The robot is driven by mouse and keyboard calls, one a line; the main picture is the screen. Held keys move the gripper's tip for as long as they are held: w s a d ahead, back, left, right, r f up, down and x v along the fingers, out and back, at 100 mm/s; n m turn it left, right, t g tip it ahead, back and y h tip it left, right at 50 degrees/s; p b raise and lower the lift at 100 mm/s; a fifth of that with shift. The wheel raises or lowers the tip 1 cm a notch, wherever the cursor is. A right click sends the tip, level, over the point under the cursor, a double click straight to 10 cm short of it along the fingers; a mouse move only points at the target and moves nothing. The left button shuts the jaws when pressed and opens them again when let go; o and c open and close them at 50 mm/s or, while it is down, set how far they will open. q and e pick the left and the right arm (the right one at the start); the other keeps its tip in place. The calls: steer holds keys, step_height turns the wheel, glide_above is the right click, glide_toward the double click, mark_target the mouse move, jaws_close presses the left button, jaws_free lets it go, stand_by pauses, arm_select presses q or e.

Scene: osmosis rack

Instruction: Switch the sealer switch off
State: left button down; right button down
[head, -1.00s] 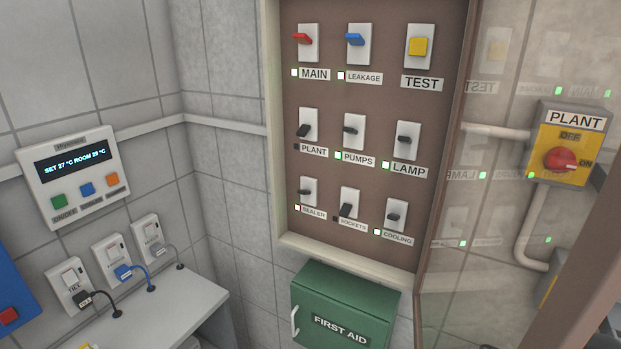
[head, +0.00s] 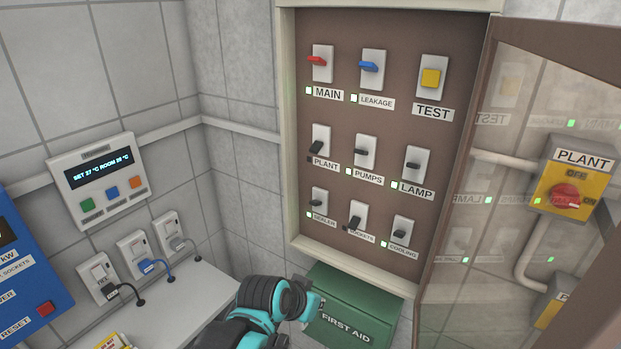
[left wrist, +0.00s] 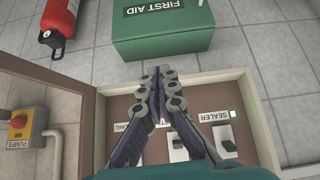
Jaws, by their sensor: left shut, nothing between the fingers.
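The sealer switch (head: 318,202) is a small dark lever on a white plate, bottom left of the brown panel. The small lamp (head: 310,214) by its SEALER label is lit. The left wrist view shows the panel upside down, with the sealer switch (left wrist: 227,146) right of my fingers and its lamp lit green. My left gripper (left wrist: 157,72) is shut and empty, its fingers overlapping the panel's lower part in that view. In the head view my left arm reaches in front of the first aid box, below the panel, apart from the switch. My right gripper is not in view.
Neighbouring switches include plant (head: 319,143) above and sockets (head: 356,219) to the right. The open glass door (head: 480,190) stands at the right. The green first aid box (head: 365,305) projects below the panel. A fire extinguisher (left wrist: 57,25) shows in the left wrist view.

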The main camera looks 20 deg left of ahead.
arm_select(q)
steer(key=w+a+r+p, duration=0.3)
steer(key=w+r+p, duration=0.1)
steer(key=r, duration=0.3)
steer(key=w+a+r+t+p, duration=0.1)
steer(key=w+a+r+p, duration=0.3)
steer(key=r, duration=0.4)
steer(key=w+a+r+m+t+p, duration=0.1)
steer(key=w+a+r+p, duration=0.3)
steer(key=w+r+p, duration=0.2)
step_height(320, 180, up, 2)
steer(key=shift+w+a+r+h+p, duration=0.15)
steer(key=shift+a+h+p, duration=0.15)
steer(key=shift+p, duration=0.8)
steer(key=shift+w, duration=0.1)
glide_above(315, 203)
steer(key=w, duration=0.1)
steer(key=f, duration=0.6)
steer(key=shift+w+a+f, duration=0.2)
steer(key=shift+a+f, duration=0.15)
steer(key=shift+f, duration=0.05)
steer(key=shift+s+a+f+p, duration=0.1)
steer(key=shift+s+f+p, duration=0.1)
steer(key=shift+s+f, duration=0.25)
steer(key=shift+s+f+p, duration=0.15)
steer(key=shift+s+f, duration=0.05)
steer(key=shift+f, duration=0.45)
steer(key=shift+s+f, duration=0.4)
steer(key=shift+f, duration=0.15)
steer(key=shift+w, duration=0.1)
